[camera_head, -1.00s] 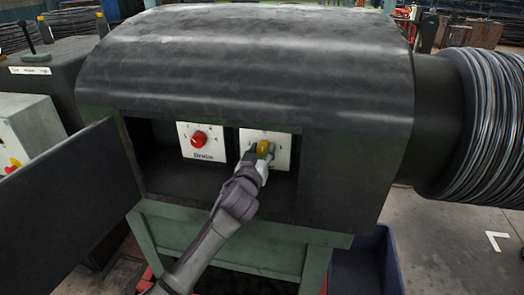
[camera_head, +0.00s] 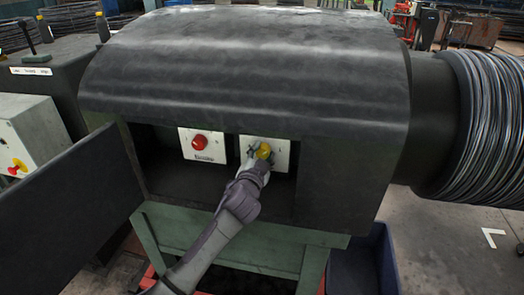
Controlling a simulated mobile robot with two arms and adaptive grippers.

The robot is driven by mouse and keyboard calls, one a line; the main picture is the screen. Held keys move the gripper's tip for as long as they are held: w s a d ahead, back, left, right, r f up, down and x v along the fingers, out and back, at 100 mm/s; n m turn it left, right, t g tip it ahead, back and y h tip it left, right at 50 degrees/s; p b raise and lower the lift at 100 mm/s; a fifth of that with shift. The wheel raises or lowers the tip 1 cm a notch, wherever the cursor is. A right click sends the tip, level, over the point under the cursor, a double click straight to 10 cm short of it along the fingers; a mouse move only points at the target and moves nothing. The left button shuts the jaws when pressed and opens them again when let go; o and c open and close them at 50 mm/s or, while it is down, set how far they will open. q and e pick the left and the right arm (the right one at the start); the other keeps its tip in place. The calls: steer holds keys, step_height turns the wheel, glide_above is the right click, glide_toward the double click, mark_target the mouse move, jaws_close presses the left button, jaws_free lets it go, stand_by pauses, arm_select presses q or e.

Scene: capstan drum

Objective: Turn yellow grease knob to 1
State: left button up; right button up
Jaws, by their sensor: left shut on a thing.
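The yellow grease knob (camera_head: 264,151) sits on a white square plate (camera_head: 284,158) in the recess of the dark machine housing. My left gripper (camera_head: 259,155) is shut on the yellow knob, with its fingers on either side of it. The gripper and wrist hide the lower left part of the plate, and the knob's scale marks are too small to read. A red knob (camera_head: 199,142) sits on a second white plate to the left, with a label below it. My right gripper is not in view.
An open dark door panel (camera_head: 70,200) juts out at the left of the recess. A wire-wound drum (camera_head: 490,125) stands at the right. A grey box with a red and yellow button (camera_head: 18,167) is at the far left. Green legs (camera_head: 314,268) hold up the housing.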

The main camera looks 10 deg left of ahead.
arm_select(q)
steer(key=m+p, duration=0.1)
steer(key=m, duration=0.3)
steer(key=shift+d, duration=0.1)
steer(key=shift+m+y+p, duration=0.3)
steer(key=shift+m+p, duration=0.35)
steer(key=shift+m, duration=1.25)
steer(key=o, duration=1.1)
steer(key=shift+f, duration=0.1)
steer(key=shift+o, duration=0.2)
steer(key=shift+s, duration=0.2)
steer(key=s, duration=1.1)
steer(key=shift+s+r, duration=0.3)
steer(key=shift+s, duration=0.05)
